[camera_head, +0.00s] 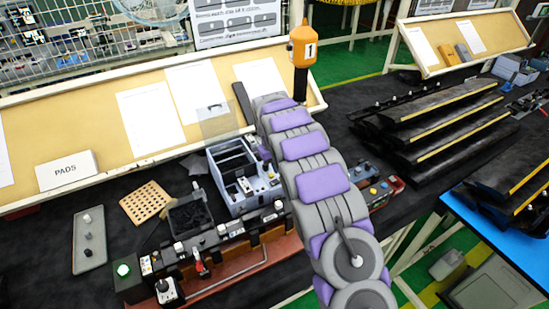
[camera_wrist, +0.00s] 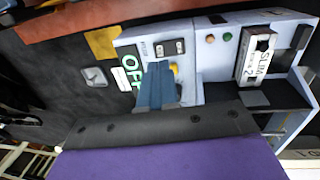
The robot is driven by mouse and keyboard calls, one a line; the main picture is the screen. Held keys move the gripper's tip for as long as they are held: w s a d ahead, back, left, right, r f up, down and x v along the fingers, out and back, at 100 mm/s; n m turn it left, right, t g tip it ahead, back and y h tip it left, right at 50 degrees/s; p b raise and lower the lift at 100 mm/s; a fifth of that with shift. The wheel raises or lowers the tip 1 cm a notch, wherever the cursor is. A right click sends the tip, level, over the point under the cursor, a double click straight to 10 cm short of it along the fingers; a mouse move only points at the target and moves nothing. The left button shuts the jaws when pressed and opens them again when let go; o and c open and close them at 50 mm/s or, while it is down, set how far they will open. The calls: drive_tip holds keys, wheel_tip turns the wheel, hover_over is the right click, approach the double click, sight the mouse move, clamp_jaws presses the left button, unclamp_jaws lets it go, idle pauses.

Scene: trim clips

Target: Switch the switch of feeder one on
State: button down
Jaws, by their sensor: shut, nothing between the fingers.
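A pale grey feeder box (camera_head: 238,173) stands on the dark bench, left of my arm. In the wrist view, the pale control panel (camera_wrist: 200,70) carries a green label (camera_wrist: 131,66) with white letters starting "OF". Beside the label are two small dark fittings in pale frames (camera_wrist: 171,47) and a yellow part (camera_wrist: 174,69). I cannot tell which one is the switch or how it is set. My gripper (camera_wrist: 157,72) is shut and empty, in front of the panel beside the label, hiding part of it. Contact cannot be told. My gripper is hidden in the head view.
An orange beacon marked 1 (camera_head: 303,45) stands behind my arm. A control strip with a green button (camera_head: 123,270) and a red lever (camera_head: 200,262) lies in front. A "PADS" sign (camera_head: 67,171) stands left. A "SLIM" label (camera_wrist: 258,62) is right of the panel.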

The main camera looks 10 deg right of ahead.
sight(278, 180)
drive_tip(key=shift+w+d+f, duration=0.1)
drive_tip(key=shift+d+f, duration=0.1)
drive_tip(key=shift+f, duration=0.95)
drive_tip(key=shift+d+f, duration=0.15)
drive_tip(key=shift+f, duration=1)
drive_tip(key=shift+f, duration=0.15)
drive_tip(key=shift+a, duration=0.1)
drive_tip(key=shift+s+a+r, duration=0.2)
drive_tip(key=shift+s+a, duration=0.05)
drive_tip(key=shift+a, duration=0.4)
drive_tip(key=shift+r, duration=0.45)
wheel_tip(278, 180, up, 13)
drive_tip(key=a+p, duration=0.2)
drive_tip(key=shift+s, duration=0.25)
